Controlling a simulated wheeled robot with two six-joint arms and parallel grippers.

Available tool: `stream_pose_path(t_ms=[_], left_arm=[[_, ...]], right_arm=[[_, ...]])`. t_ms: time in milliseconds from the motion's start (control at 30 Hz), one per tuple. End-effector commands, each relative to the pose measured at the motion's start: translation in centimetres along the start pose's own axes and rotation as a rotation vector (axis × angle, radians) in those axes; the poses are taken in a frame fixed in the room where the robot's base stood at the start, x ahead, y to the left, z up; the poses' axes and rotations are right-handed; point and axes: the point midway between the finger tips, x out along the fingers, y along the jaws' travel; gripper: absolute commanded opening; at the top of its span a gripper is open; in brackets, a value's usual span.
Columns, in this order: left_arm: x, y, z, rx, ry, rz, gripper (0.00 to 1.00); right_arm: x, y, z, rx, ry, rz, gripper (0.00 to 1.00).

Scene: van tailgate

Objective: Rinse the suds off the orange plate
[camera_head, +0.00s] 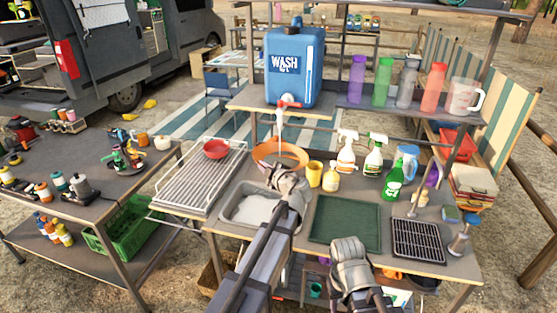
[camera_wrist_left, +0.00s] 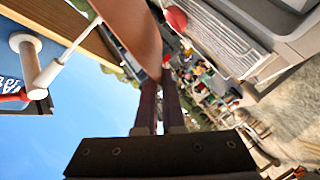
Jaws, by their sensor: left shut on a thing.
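The orange plate (camera_head: 293,155) is tilted above the back of the sink, below the blue wash container's red tap (camera_head: 287,103). My left gripper (camera_head: 289,178) is shut on its near edge. In the left wrist view the plate (camera_wrist_left: 135,30) sits between the two dark fingers. A thin white stream (camera_head: 280,122) drops from the tap toward the plate; the exact contact point is unclear. Suds on the plate are too small to tell. The sink (camera_head: 226,213) holds pale, foamy-looking water. My right gripper (camera_head: 350,257) hangs over the counter's front edge; its fingertips are hidden.
A red bowl (camera_head: 215,149) stands on the slatted rack (camera_head: 195,180) at left. A yellow cup (camera_head: 314,174) and spray bottles stand right of the plate. The green mat (camera_head: 345,222) is bare. The blue container (camera_head: 294,66) stands on the shelf behind.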

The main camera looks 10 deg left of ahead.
Motion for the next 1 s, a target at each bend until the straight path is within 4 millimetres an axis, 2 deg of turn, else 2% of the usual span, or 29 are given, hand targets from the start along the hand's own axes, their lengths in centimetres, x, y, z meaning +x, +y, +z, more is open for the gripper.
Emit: stream_pose_path(t_ms=[800,1000], left_arm=[[-4.7,-3.3,-3.0,0.0,0.0,0.001,0.0],[-5.1,-3.6,-3.3,0.0,0.0,0.001,0.0]], right_arm=[[0.0,0.0,0.0,0.0,0.0,0.0,0.44],[0.0,0.0,0.0,0.0,0.0,0.0,0.44]])
